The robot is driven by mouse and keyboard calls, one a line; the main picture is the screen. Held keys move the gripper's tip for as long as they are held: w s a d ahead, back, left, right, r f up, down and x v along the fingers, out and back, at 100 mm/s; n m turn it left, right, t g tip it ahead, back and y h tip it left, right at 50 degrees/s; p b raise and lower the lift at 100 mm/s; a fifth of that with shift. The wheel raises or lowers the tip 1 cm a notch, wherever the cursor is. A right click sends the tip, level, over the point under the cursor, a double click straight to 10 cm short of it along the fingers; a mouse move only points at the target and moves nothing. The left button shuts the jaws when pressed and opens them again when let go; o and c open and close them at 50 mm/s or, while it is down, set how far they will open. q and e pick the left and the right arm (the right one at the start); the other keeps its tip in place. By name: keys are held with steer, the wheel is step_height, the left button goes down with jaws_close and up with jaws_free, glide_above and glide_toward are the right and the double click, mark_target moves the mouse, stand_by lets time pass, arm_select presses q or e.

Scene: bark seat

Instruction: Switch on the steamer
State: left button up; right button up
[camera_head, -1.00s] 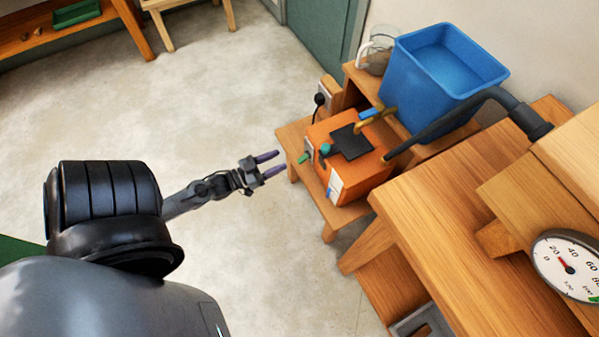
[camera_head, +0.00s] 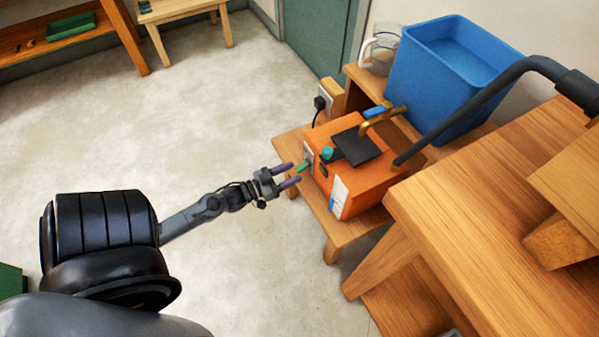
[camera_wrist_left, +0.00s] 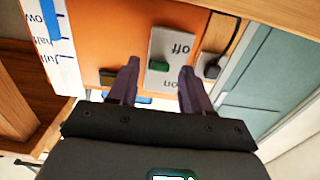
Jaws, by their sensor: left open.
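The steamer (camera_head: 375,192) is an orange box with a dark flap on top, standing on a low wooden stand. A grey switch plate on its near side shows in the left wrist view (camera_wrist_left: 182,35), upside down, marked "off" and "on". The green switch lever (camera_wrist_left: 159,65) sits between the two words; I cannot tell its setting. My left gripper (camera_head: 294,173) is open, its purple fingertips at the steamer's side, one either side of the lever. I cannot tell whether they touch it. My right gripper is not in view.
A blue water tub (camera_head: 455,70) and a glass jug (camera_head: 379,50) stand behind the steamer. A dark hose (camera_head: 470,98) arches from the steamer to the right. A wooden bench (camera_head: 470,215) is close at right. The floor at left is clear.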

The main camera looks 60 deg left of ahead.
mark_target(299, 168)
arm_select(q)
steer(key=shift+w+b, duration=0.7)
steer(key=shift+w, duration=1.2)
jaws_close()
